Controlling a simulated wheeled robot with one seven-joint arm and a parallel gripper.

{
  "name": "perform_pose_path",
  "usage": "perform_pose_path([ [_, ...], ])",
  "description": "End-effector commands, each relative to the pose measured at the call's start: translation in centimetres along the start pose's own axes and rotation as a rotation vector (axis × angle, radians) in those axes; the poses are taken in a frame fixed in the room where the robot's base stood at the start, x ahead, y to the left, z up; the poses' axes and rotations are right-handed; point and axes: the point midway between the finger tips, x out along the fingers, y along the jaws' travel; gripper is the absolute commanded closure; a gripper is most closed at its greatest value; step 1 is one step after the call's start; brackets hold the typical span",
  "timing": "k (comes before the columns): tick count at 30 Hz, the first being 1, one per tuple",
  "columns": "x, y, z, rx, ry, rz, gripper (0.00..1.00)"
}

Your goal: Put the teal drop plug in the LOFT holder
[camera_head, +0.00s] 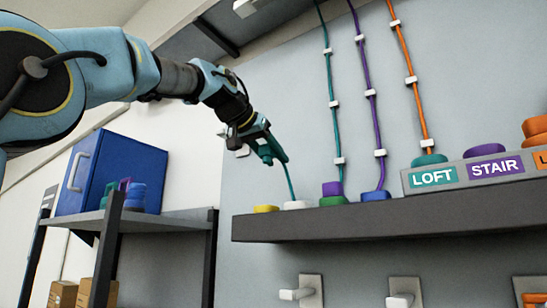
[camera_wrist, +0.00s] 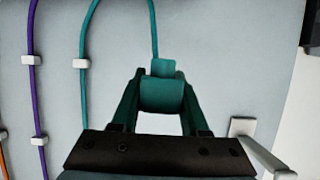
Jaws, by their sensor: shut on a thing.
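The teal drop plug (camera_wrist: 162,95) sits between the two teal fingers of my gripper (camera_wrist: 160,110) in the wrist view, and the fingers are shut on it. A teal cord runs from the plug to the top edge of that view. In the head view my gripper (camera_head: 270,150) is in the air left of the wall cords, above the left end of the dark shelf. The teal cord hangs from it toward the shelf. The LOFT holder (camera_head: 433,180), with a teal label and a teal round piece on top, is at the right of the shelf, well apart from my gripper.
The dark shelf (camera_head: 380,218) carries yellow, white, green-purple and blue round pieces. The STAIR holder (camera_head: 496,167) is right of LOFT, then an orange one. Teal, purple and orange cords run down the wall in white clips. White wall pegs (camera_head: 300,293) are below. A blue box (camera_head: 112,170) stands left.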

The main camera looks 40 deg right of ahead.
Motion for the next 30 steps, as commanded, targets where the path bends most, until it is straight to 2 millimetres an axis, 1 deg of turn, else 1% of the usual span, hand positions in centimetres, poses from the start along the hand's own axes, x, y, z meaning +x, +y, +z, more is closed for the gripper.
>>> perform_pose_path([
  [1,-0.1,0.0,-0.3,0.000,0.000,0.000,1.00],
  [8,-0.1,0.0,-0.1,0.000,0.000,0.000,1.00],
  [11,-0.1,0.4,-0.1,0.000,0.000,0.001,1.00],
  [30,-0.1,6.5,-0.2,0.002,0.000,0.002,1.00],
])
